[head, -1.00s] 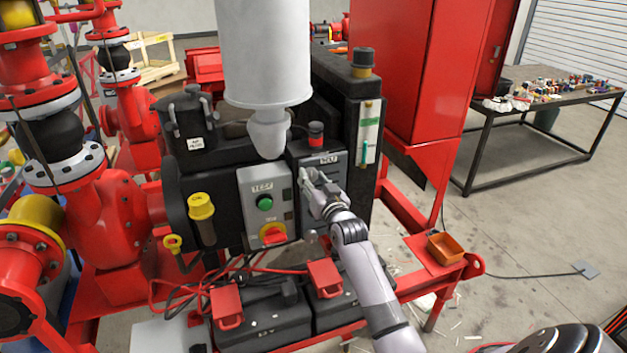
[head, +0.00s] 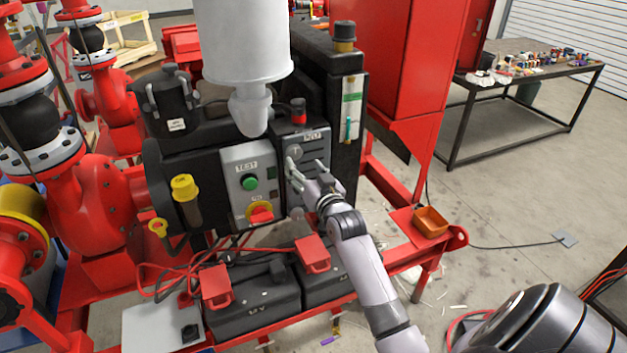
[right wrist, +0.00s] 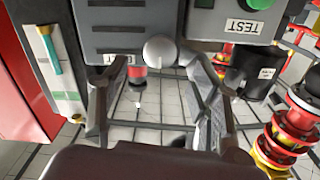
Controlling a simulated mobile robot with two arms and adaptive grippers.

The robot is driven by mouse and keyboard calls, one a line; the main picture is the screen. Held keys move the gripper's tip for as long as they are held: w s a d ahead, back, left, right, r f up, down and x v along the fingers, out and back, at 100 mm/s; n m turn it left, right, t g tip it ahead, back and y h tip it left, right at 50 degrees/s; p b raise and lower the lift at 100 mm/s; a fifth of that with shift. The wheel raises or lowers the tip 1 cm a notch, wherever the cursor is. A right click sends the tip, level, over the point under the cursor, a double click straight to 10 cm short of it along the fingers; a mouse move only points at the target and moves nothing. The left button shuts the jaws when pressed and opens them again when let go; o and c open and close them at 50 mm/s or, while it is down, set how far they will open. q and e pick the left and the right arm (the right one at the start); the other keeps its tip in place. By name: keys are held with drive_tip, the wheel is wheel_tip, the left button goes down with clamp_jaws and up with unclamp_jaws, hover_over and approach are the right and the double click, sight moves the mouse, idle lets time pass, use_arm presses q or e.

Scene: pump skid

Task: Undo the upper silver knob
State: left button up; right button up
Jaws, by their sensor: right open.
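The upper silver knob (head: 294,151) is a round knob on the dark belt cover panel, just right of the grey TEST box. In the right wrist view the silver knob (right wrist: 160,50) shows against the panel, near the space between my fingertips. My right gripper (head: 305,173) is open and empty, just below and in front of the upper knob. In the right wrist view its two fingers (right wrist: 157,68) are spread apart, and I see no clear contact with the knob. A lower silver knob (head: 297,213) shows partly beneath my gripper. My left gripper is not in view.
The TEST box (head: 239,158) has a green button and a red-yellow switch. A grey cylinder (head: 243,45) hangs above the panel. Red-clamped black batteries (head: 255,300) sit below. An orange tray (head: 431,222) is at the right on the skid frame. Open floor lies right.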

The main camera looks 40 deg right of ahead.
drive_tip(key=v, duration=0.6)
drive_tip(key=shift+s, duration=0.3)
